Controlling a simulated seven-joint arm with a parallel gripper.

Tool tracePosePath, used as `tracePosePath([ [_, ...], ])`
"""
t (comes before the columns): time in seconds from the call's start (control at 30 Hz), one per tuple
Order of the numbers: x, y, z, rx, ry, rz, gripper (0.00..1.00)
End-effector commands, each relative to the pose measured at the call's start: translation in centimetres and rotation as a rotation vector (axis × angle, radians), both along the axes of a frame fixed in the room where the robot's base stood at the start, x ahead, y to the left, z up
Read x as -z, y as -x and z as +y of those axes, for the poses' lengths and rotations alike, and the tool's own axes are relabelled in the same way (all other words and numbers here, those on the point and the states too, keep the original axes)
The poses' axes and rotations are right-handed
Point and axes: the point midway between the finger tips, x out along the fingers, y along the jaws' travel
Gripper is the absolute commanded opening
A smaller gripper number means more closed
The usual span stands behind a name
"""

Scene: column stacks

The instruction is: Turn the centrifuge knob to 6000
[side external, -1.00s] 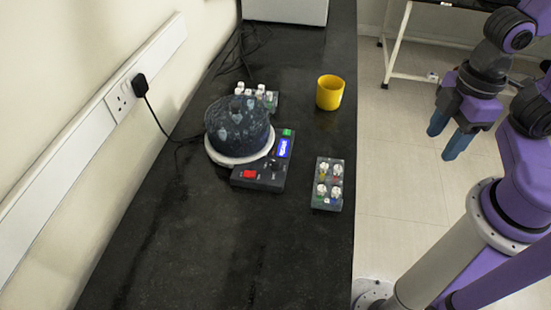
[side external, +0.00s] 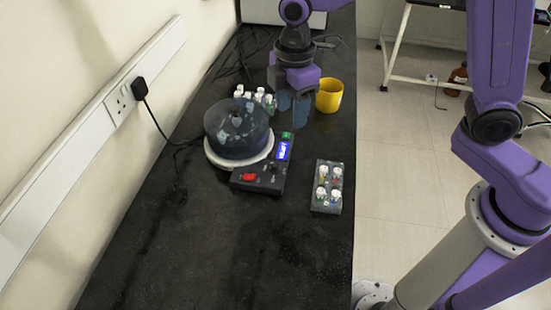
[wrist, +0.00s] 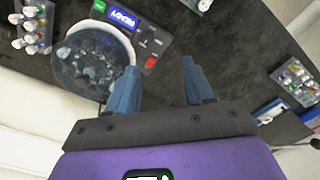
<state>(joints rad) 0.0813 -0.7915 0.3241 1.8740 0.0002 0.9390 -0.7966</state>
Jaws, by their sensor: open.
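The centrifuge (side external: 237,130) sits on the dark bench, with a round, dark translucent lid on a white base. Its control panel (side external: 262,180) has a blue display (side external: 284,150), a green button (side external: 287,135) and a red button (side external: 249,177). The small dark knob (side external: 272,167) is between the display and the red button; its pointer is too small to read. In the wrist view the display (wrist: 122,18) reads READY, and the red button (wrist: 150,62) is near my fingertips. My gripper (side external: 293,108) is open and empty, above the bench behind the panel, apart from the knob.
A tube rack (side external: 328,188) stands right of the panel. Another tube rack (side external: 257,97) is behind the centrifuge, beside my gripper. A yellow cup (side external: 329,95) stands just right of my gripper. Cables lie at the back left. The front of the bench is clear.

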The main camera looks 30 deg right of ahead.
Motion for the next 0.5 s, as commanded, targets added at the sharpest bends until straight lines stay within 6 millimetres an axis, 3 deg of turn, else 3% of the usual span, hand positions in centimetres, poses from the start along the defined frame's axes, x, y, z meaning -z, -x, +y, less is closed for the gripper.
tracePosePath([
  [0.2,1.2,-3.0,1.3,-0.054,0.003,0.003,0.52],
  [0.5,3.0,-3.5,1.5,-0.066,0.005,0.006,0.52],
])
